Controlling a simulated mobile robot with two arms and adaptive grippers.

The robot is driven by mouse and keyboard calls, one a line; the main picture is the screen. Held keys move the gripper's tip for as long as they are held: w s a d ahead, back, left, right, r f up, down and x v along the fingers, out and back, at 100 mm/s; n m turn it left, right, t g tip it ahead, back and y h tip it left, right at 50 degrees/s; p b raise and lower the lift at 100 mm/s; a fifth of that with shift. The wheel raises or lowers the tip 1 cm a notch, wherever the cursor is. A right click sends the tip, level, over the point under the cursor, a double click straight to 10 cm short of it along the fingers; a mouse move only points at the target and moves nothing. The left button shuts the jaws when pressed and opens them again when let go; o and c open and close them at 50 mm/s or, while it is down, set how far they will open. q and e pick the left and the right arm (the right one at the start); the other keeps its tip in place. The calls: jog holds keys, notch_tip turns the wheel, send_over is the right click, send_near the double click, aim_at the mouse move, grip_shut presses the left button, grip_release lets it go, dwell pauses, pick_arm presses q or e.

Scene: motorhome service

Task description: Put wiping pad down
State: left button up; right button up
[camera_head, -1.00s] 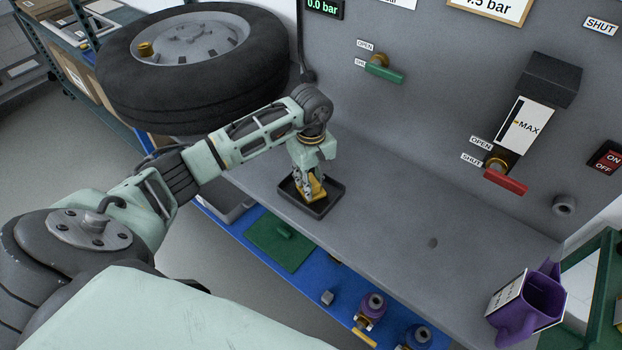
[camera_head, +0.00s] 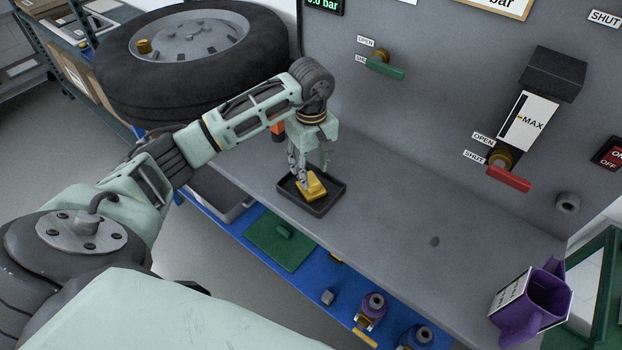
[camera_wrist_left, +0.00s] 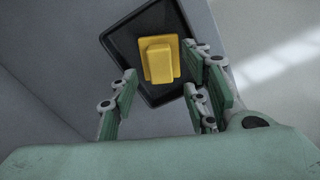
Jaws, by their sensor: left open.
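The yellow wiping pad (camera_head: 311,186) lies in a small black tray (camera_head: 325,206) on the grey counter. In the left wrist view the pad (camera_wrist_left: 159,62) with its raised grip block sits in the middle of the tray (camera_wrist_left: 118,44). My left gripper (camera_head: 311,174) is open just above the pad, with its fingers apart on either side. In the left wrist view the fingers of the left gripper (camera_wrist_left: 160,100) are spread and hold nothing. My right gripper is not in view.
A large tyre (camera_head: 200,95) is at the back left. A purple jug (camera_head: 538,300) stands at the counter's right end. A green handle (camera_head: 387,72) and a red handle (camera_head: 508,179) stick out from the panel. The counter right of the tray is mostly clear.

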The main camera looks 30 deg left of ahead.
aim_at(311, 178)
pick_arm(q)
notch_tip(311, 178, up, 8)
jog(key=b, duration=0.1)
jog(key=shift+f+b, duration=0.2)
jog(key=shift+b, duration=0.1)
